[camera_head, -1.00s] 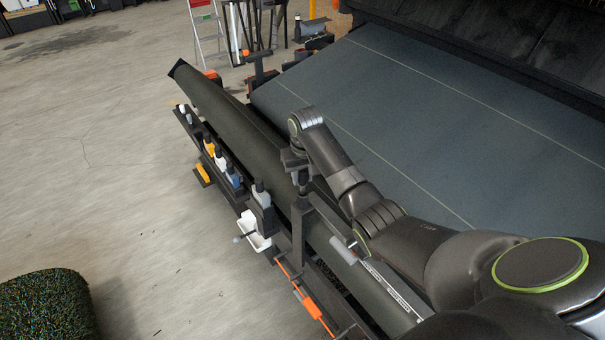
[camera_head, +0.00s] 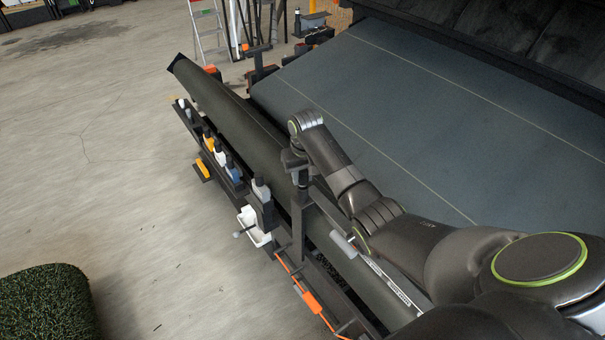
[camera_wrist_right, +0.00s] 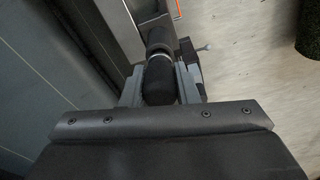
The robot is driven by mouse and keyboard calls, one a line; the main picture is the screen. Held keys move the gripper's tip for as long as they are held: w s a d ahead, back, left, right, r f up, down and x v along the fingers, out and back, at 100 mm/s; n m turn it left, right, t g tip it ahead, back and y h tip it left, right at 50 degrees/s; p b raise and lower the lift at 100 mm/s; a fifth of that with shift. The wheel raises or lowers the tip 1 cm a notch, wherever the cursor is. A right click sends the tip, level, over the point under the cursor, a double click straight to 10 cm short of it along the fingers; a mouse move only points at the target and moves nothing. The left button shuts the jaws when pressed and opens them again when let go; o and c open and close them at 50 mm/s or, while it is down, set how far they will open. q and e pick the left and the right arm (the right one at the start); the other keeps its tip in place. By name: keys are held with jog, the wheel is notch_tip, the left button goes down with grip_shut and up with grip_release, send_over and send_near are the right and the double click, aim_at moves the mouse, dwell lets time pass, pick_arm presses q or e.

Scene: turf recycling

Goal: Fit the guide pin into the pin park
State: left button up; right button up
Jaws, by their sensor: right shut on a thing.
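My right gripper (camera_head: 296,165) points down beside the long dark roll and is shut on the guide pin (camera_head: 301,180), a dark upright cylinder. In the right wrist view the gripper (camera_wrist_right: 161,88) has one jaw on each side of the pin's rounded black end (camera_wrist_right: 159,80). A silver ring and another black section show beyond that end. A dark upright post (camera_head: 299,222), perhaps the pin park, stands directly below the pin. Whether the pin's lower end is inside it or just above, I cannot tell. My left gripper is not in view.
The long dark roll (camera_head: 225,105) runs diagonally beside the post. A narrow rack (camera_head: 190,122) with several bottles lies along its left side, with a white tray (camera_head: 254,232) nearby. An orange bar (camera_head: 308,300) is below. Open concrete floor is at left.

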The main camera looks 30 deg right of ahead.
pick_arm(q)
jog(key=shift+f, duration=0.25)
pick_arm(e)
jog(key=shift+f, duration=0.65)
jog(key=o, duration=1.1)
